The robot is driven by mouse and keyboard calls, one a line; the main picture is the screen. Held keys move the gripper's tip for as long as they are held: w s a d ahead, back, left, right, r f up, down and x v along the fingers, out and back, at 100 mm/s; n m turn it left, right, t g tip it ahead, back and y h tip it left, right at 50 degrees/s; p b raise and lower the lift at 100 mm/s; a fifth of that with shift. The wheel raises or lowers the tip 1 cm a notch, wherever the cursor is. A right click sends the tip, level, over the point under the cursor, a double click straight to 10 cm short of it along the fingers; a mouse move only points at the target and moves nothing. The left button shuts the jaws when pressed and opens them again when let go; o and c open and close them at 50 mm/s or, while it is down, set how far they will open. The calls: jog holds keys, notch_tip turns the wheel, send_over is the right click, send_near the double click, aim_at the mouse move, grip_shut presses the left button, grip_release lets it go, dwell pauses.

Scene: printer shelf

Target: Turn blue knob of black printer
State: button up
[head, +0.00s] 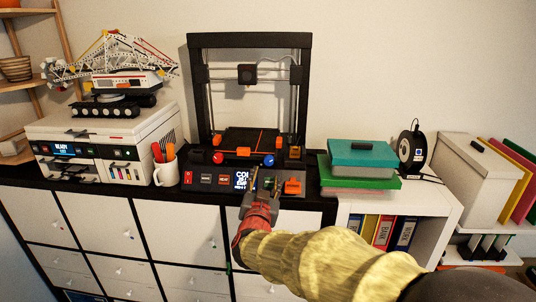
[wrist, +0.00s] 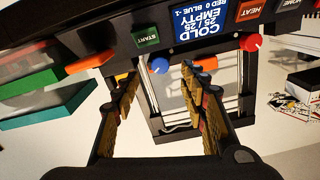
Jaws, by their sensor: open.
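The black printer (head: 194,110) stands on the dark cabinet top, an open frame with a control panel in front. Its blue knob (head: 268,160) is at the front right of the bed and its red knob (head: 217,158) at the front left. In the wrist view, which is upside down, the blue knob (wrist: 158,66) lies in the gap between the fingertips of my gripper (wrist: 157,75). My gripper is open and empty; I cannot tell whether a finger touches the knob. In the head view my gripper (head: 262,184) is in front of the panel, covering part of it.
The panel screen (wrist: 195,22) reads COLD, 25/25, EMPTY, RED 0 BLUE -1. A green START button (wrist: 146,37) and an orange part (wrist: 90,62) are near the fingers. A white mug (head: 166,174) stands left, teal and green boxes (head: 362,153) right.

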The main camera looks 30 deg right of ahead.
aim_at(268, 162)
jog(key=x, duration=0.2)
jog(key=p+x, duration=0.1)
jog(key=x, duration=0.5)
jog(key=shift+r+p, duration=0.3)
jog(key=shift+p, duration=0.1)
jog(key=shift+s, duration=0.1)
jog(key=shift+c, duration=1.3)
jog(key=c, duration=0.7)
grip_shut()
